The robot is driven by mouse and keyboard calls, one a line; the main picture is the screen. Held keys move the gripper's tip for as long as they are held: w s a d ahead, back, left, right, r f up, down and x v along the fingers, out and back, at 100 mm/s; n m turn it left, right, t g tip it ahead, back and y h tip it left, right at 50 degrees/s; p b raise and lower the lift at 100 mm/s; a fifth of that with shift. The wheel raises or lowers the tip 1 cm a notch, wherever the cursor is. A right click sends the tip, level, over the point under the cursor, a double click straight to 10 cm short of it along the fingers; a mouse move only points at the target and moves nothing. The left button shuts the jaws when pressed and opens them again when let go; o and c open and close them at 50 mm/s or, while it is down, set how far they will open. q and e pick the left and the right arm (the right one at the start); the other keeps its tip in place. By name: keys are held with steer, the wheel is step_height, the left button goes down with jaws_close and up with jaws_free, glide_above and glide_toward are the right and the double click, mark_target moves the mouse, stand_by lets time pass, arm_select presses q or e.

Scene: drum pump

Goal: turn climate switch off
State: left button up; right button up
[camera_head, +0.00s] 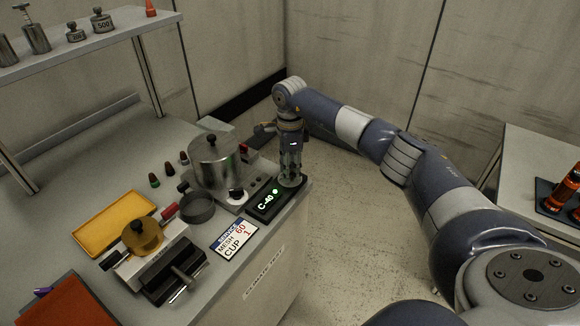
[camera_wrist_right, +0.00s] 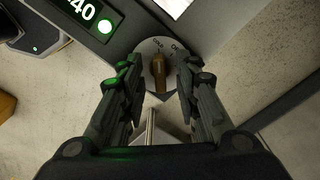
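The climate switch is a brown knob (camera_wrist_right: 159,70) on a round pale plate (camera_wrist_right: 148,47) with small lettering, which I cannot read fully. It shows in the right wrist view, between the two fingers of my right gripper (camera_wrist_right: 160,76). These fingers are open, with a gap on each side of the knob. In the head view my right gripper (camera_head: 290,178) points down at the bench's right corner and hides the knob. Beside it is a black display box (camera_head: 266,203) reading "C-40" with a lit green lamp (camera_head: 275,191). My left gripper is not in view.
Left of the display stand a steel pot (camera_head: 216,160) on a grey base and a dark round dish (camera_head: 197,208). A "MESH 60 CUP 1" card (camera_head: 234,240) lies in front. Open floor (camera_head: 345,235) lies right of the bench.

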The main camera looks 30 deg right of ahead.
jaws_close()
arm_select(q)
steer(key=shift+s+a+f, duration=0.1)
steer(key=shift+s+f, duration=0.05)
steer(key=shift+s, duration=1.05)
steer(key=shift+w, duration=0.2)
arm_select(e)
steer(key=shift+m, duration=1.5)
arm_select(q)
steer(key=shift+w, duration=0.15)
arm_select(e)
steer(key=m, duration=0.5)
steer(key=shift+m, duration=0.4)
